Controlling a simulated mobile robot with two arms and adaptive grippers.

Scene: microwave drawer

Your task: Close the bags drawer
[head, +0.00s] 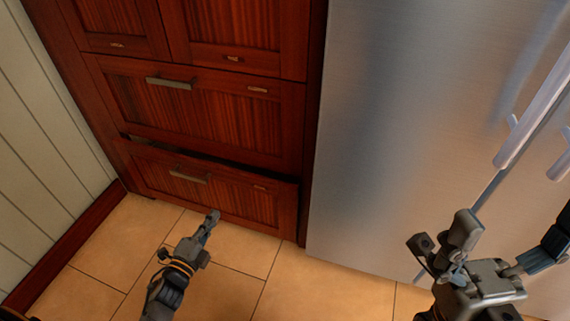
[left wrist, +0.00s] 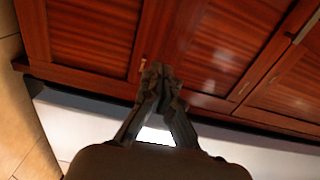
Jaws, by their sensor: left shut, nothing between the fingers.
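The bottom wooden drawer (head: 219,193) in the head view stands slightly open, with a dark gap along its top edge. Its metal handle (head: 188,176) is left of the front's middle, and a small label (head: 262,188) on it is too small to read. My left gripper (head: 212,218) is shut and empty, low in front of this drawer and apparently apart from it. In the left wrist view its fingertips (left wrist: 158,72) are together before red-brown wooden fronts. My right gripper (head: 441,241) is at the lower right before the fridge, its fingers apart and empty.
A closed wooden drawer (head: 195,108) with a handle is above the bottom one. A steel fridge (head: 390,130) stands right of the cabinet. A panelled wall (head: 45,130) is at the left. The tiled floor (head: 245,255) in front is clear.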

